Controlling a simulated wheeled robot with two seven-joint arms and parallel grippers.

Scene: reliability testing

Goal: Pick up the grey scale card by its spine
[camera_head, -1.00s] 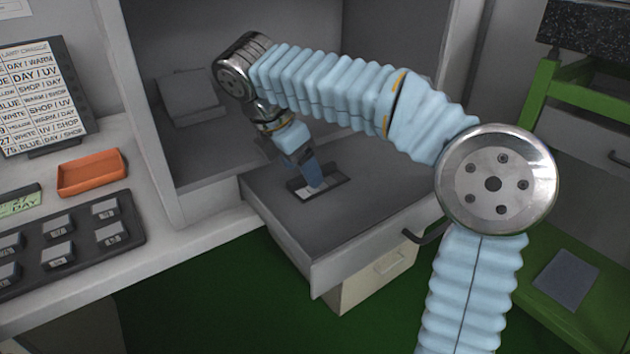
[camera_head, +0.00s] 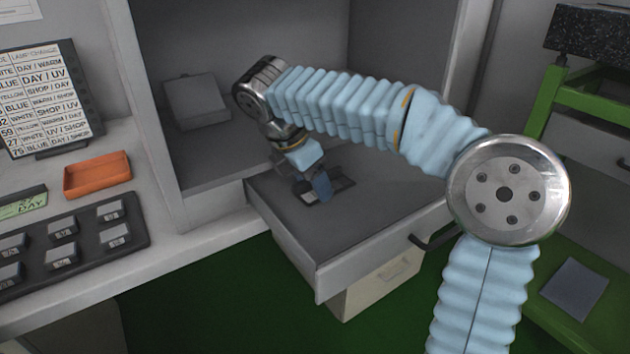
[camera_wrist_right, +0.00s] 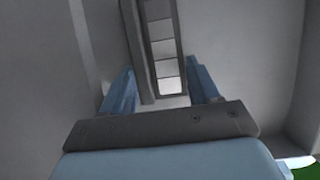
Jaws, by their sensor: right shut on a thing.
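The grey scale card (camera_wrist_right: 163,48) shows in the right wrist view as a strip of grey steps from dark to light, with a dark spine along its left side. In the head view it is a small dark shape (camera_head: 343,184) at the open drawer (camera_head: 372,222), mostly behind my gripper. My right gripper (camera_head: 317,190) points down over the drawer. In the wrist view its two blue fingers (camera_wrist_right: 163,92) stand on either side of the card's near end, and it is shut on the card. Whether the card is clear of the drawer surface I cannot tell. My left gripper is not in view.
A grey box (camera_head: 197,100) stands inside the cabinet behind the drawer. On the left counter are an orange tray (camera_head: 97,175), a keypad-like panel (camera_head: 75,250) and a lamp chart (camera_head: 45,100). A green stand (camera_head: 535,290) with a flat grey sheet (camera_head: 574,289) is on the right.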

